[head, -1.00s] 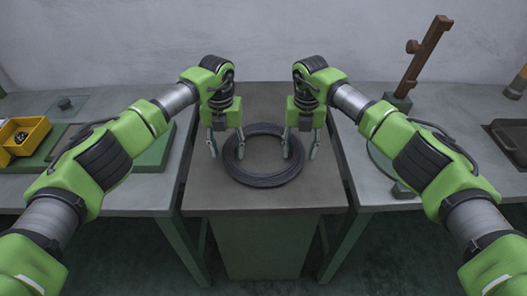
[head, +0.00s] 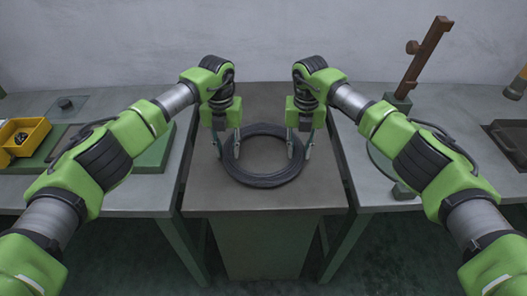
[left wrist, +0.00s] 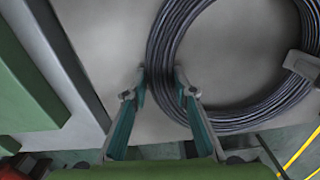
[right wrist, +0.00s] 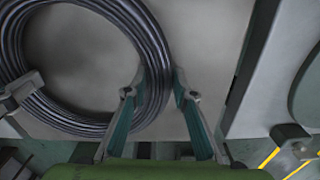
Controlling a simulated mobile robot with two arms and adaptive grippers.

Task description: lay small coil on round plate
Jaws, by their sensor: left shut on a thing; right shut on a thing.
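The small coil (head: 264,181), a dark ring of wire, lies on the grey middle table. My left gripper (head: 228,144) is shut on its left side. In the left wrist view the coil (left wrist: 160,50) passes between my left fingertips (left wrist: 160,82). My right gripper (head: 299,146) is shut on the coil's right side. In the right wrist view the coil (right wrist: 152,55) passes between my right fingertips (right wrist: 158,82). A grey-green round plate (head: 378,160) on the right table is mostly hidden behind my right arm.
The left table holds a yellow bin (head: 24,134) and a green board (head: 153,152). On the right table stand a tilted brown post (head: 424,58) and a dark tray (head: 508,140). Narrow gaps separate the middle table (head: 300,200) from both side tables.

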